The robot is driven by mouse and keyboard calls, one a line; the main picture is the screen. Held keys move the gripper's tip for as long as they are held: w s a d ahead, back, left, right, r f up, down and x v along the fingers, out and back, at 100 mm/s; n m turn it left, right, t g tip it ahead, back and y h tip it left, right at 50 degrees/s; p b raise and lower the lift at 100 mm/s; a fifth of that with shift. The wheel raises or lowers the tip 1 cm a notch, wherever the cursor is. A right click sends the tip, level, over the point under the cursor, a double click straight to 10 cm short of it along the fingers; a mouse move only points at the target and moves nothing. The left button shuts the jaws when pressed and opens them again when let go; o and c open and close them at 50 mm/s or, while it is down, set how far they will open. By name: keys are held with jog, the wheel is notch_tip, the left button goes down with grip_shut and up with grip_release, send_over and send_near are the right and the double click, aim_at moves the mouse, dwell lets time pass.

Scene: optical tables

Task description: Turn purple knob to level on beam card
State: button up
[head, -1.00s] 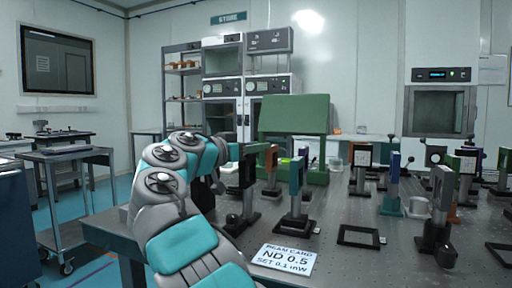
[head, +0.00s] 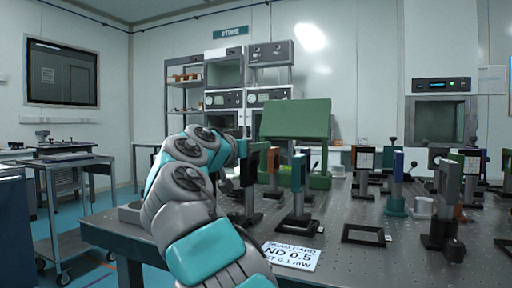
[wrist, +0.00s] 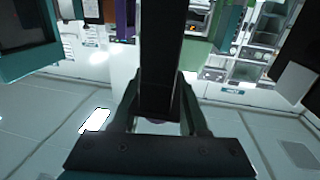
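The beam card (head: 292,254) lies at the front edge of the optical table and reads "ND 0.5" with a partly covered line ending "0.1 mW". In the head view my gripper is at the end of my bent arm near the dark mounts at the table's left side, and its fingers are not clear. In the wrist view my gripper (wrist: 160,92) has one finger on each side of a dark upright part (wrist: 161,60). A purple edge (wrist: 157,121) shows at that part's lower end. I cannot tell whether the fingers touch it.
A green hooded box (head: 296,120) stands behind. Several other mounts and a black frame (head: 364,234) fill the right of the table (head: 330,262). A cart (head: 62,165) stands at left.

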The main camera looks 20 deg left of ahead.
jog(key=o, duration=0.3)
jog(key=b+v, duration=0.1)
jog(key=v, duration=0.7)
dwell(0.5)
